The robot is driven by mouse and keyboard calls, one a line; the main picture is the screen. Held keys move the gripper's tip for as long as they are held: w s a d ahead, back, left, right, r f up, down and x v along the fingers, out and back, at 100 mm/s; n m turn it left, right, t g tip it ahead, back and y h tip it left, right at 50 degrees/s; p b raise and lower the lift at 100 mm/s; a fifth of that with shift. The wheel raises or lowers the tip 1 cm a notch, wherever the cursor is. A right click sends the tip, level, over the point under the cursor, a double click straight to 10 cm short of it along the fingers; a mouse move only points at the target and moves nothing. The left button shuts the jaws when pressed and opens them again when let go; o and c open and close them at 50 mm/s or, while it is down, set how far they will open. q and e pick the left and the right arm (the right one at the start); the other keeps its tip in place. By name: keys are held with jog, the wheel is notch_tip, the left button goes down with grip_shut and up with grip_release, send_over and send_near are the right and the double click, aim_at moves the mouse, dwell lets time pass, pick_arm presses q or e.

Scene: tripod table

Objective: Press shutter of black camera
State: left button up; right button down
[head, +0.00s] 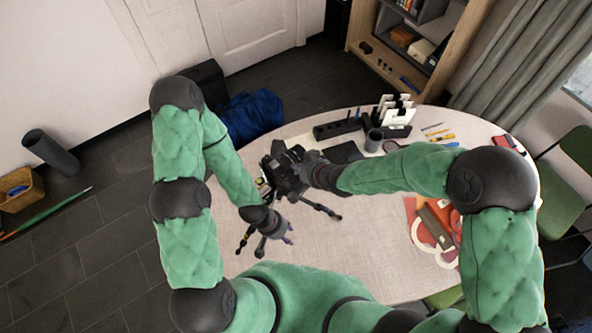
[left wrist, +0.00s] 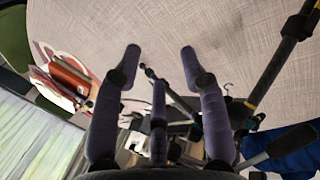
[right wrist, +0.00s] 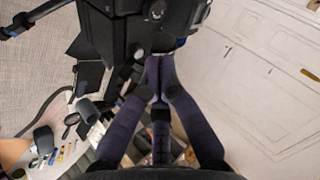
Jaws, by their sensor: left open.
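The black camera (head: 281,170) stands on a tripod on the round table, its dark legs (head: 322,209) spread over the tabletop. My right gripper (head: 308,168) is at the camera's right side in the head view. In the right wrist view the camera body (right wrist: 125,30) fills the top, and my right gripper's fingertips (right wrist: 160,64) are together right at its edge; I cannot tell whether they touch it. The shutter cannot be made out. My left gripper (head: 288,238) is low beside the tripod legs; in the left wrist view its fingers (left wrist: 160,52) are apart with nothing between them.
The round table (head: 360,235) has bare room at its front middle. A black organizer (head: 337,129), a dark cup (head: 373,140) and pens (head: 440,133) lie toward the back. Red and white items (head: 428,230) lie at the right. A tripod leg (left wrist: 275,75) is close to my left gripper.

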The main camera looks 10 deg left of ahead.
jog(key=shift+r, duration=0.2)
notch_tip(320, 180, up, 5)
jog(key=p, duration=0.4)
dwell(0.4)
dwell(0.8)
